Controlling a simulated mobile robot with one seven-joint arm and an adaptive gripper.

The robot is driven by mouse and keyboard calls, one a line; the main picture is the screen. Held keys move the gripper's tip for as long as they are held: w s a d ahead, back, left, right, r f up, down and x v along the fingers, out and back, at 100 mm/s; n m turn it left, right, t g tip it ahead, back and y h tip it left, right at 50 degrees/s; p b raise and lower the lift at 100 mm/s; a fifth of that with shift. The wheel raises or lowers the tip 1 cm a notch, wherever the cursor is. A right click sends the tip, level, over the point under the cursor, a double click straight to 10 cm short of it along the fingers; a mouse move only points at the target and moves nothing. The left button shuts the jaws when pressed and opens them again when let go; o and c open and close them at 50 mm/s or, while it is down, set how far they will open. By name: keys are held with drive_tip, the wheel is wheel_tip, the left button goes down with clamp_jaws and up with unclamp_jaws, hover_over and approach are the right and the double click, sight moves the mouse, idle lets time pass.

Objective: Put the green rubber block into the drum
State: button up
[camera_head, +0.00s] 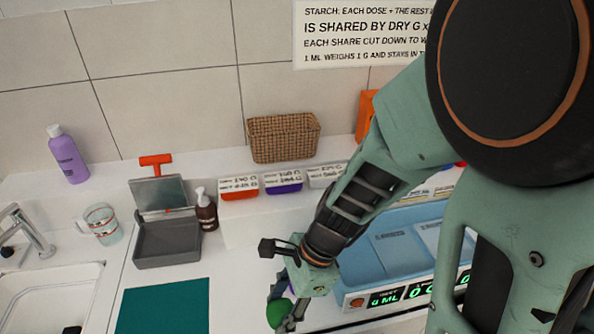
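My gripper (283,296) is low in the centre, over the counter front and left of the blue-topped machine. A bright green rounded thing (278,313) shows right at its fingers. I cannot tell whether this is the green rubber block, or whether the fingers hold it or only overlap it in the view. A small dark bluish part shows just above it. My arm covers much of the right side. No drum can be made out.
The machine (351,301) has a lit green display. A teal mat (163,307), grey open box (168,243), glass jug (102,224), pump bottle (206,212), purple bottle (68,155) and sink (50,290) are left. Labelled tubs (283,185) and a wicker basket (284,140) stand behind.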

drive_tip(key=w+d+n+g+h, duration=0.3)
drive_tip(key=w+d+n+h, duration=0.1)
drive_tip(key=w+d+n, duration=1)
drive_tip(key=w+d, duration=0.3)
drive_tip(key=shift+d, duration=0.4)
drive_tip(key=shift+a+f, duration=0.1)
drive_tip(key=s+a+m+t+y+b, duration=0.2)
drive_tip(key=s+a+m, duration=0.4)
drive_tip(key=a+m, duration=0.15)
drive_tip(key=s+a+m+t+y+b, duration=0.1)
drive_tip(key=s+a+m+y+b, duration=0.1)
drive_tip(key=s+a+m, duration=0.6)
drive_tip(key=shift+n, duration=0.25)
drive_tip(key=w+a+f, duration=0.2)
drive_tip(key=w+f, duration=0.1)
drive_tip(key=w, duration=0.1)
drive_tip(key=w+a+f, duration=0.2)
drive_tip(key=w+f, duration=0.1)
drive_tip(key=w, duration=0.2)
drive_tip(key=w+a+f+p, duration=0.1)
drive_tip(key=w+a+f, duration=0.1)
drive_tip(key=w, duration=0.3)
drive_tip(key=shift+w+a+f, duration=0.25)
drive_tip(key=shift+a+f, duration=0.15)
drive_tip(key=shift+f, duration=0.15)
drive_tip(key=shift+w+a+f, duration=0.1)
drive_tip(key=shift+w+f, duration=0.05)
drive_tip(key=shift+f, duration=0.75)
drive_tip(key=shift+w+f, duration=0.1)
drive_tip(key=shift+f, duration=0.8)
